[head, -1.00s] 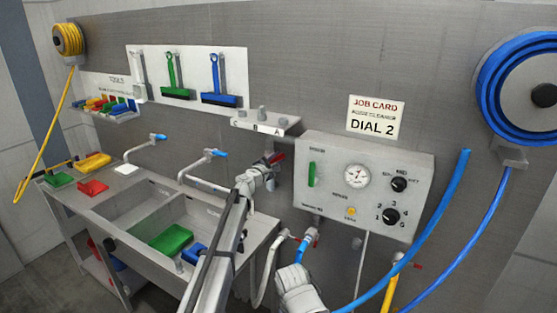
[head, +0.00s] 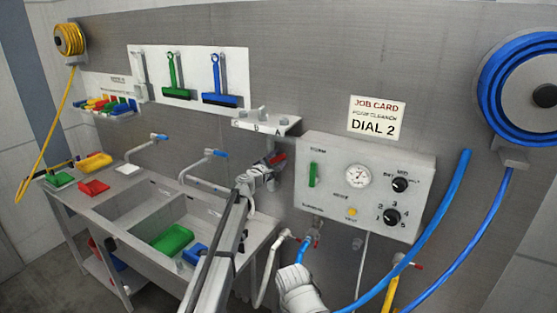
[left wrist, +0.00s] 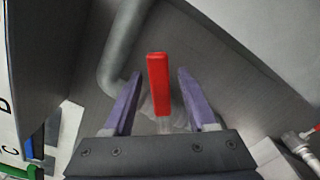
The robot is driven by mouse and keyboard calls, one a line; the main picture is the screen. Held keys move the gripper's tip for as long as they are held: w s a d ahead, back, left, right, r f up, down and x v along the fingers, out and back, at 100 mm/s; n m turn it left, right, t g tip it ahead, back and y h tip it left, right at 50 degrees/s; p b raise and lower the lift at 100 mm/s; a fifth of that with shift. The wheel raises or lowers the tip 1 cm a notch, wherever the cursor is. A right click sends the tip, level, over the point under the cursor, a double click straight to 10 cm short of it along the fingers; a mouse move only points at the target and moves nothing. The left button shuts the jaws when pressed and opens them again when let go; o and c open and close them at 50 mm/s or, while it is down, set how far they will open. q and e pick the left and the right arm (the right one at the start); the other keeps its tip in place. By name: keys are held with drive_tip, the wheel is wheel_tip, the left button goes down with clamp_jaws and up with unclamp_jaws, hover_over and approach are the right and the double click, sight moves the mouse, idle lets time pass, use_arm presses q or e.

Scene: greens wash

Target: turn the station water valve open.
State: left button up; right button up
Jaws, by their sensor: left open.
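The station water valve shows as a red lever handle (head: 279,158) on the wall, just left of the grey control box (head: 318,210). In the left wrist view the red handle (left wrist: 158,82) points up the picture, between the two purple fingers, with a gap on each side. My left gripper (head: 268,172) is at the handle, open and around it. In the left wrist view the same gripper (left wrist: 157,98) is seen from behind its fingers. The valve body is largely hidden behind the gripper.
A grey pipe (left wrist: 122,45) runs close beside the left finger. A small shelf (head: 266,124) juts out above the valve. The sink bench (head: 130,215) lies to the left below. Blue hose (head: 440,225) hangs at the right.

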use_arm(q)
drive_tip(key=v, duration=0.7)
drive_tip(key=shift+s+a, duration=0.2)
drive_tip(key=shift+s, duration=0.05)
